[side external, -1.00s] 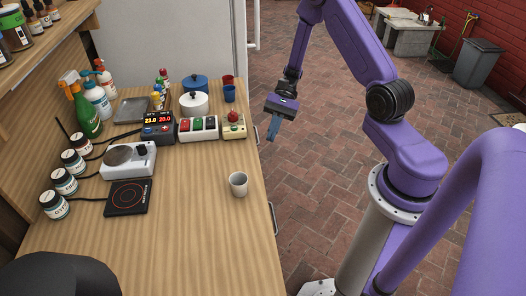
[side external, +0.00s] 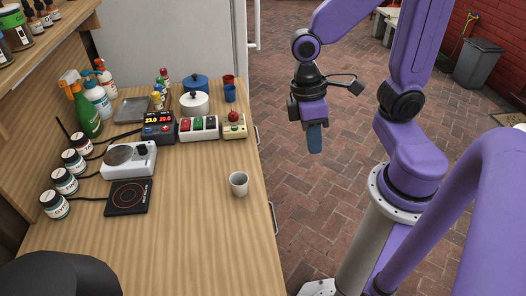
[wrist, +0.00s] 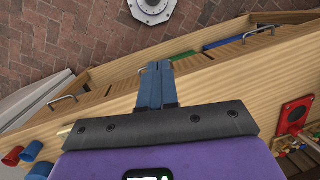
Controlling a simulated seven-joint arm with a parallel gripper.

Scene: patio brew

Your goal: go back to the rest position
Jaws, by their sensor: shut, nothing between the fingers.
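My gripper (side external: 315,138) hangs over the brick floor, to the right of the wooden table (side external: 190,250), with its blue fingers pointing down. In the wrist view my gripper's fingers (wrist: 156,72) are pressed together with nothing between them. My gripper is clear of the table and touches nothing.
A white cup (side external: 239,184) stands near the table's right edge. A hot plate (side external: 128,160), a black pad (side external: 128,197), a button box (side external: 198,128), a white pot (side external: 194,104) and bottles (side external: 97,97) fill the left and back. The floor (side external: 320,195) beside the table is open.

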